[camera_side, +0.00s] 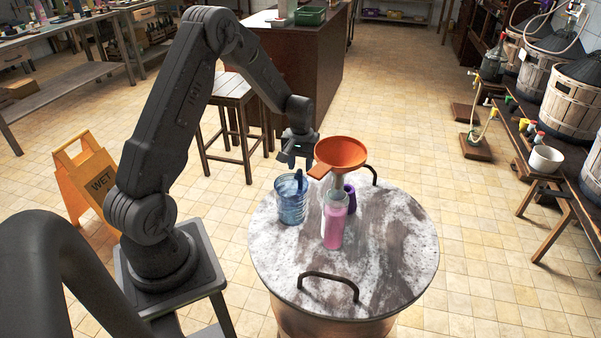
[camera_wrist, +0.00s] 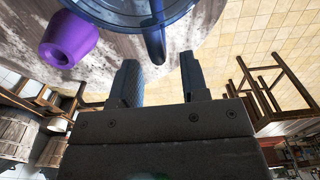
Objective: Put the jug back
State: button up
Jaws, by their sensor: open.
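The jug (camera_side: 291,203), clear blue with a darker blue handle (camera_side: 299,180), stands upright on the round table near its left edge. In the wrist view, part of the jug (camera_wrist: 118,14) shows at the top, cut off by the frame, with its handle (camera_wrist: 156,42) pointing down towards the gap between my fingers. My gripper (camera_side: 291,159) is open and empty, just above the jug in the side view. In the wrist view, my gripper's fingers (camera_wrist: 160,78) are apart, with nothing between their tips. I cannot tell whether they touch the handle.
An orange funnel (camera_side: 341,153) sits in a clear bottle of pink liquid (camera_side: 334,228) right of the jug. A purple tapered object (camera_side: 349,197) stands behind the bottle. The round table (camera_side: 400,240) has two dark raised handles; its right side is clear. A wooden stool (camera_side: 235,88) stands behind.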

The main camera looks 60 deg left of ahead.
notch_tip(320, 180, up, 8)
jog(key=shift+r, duration=0.2)
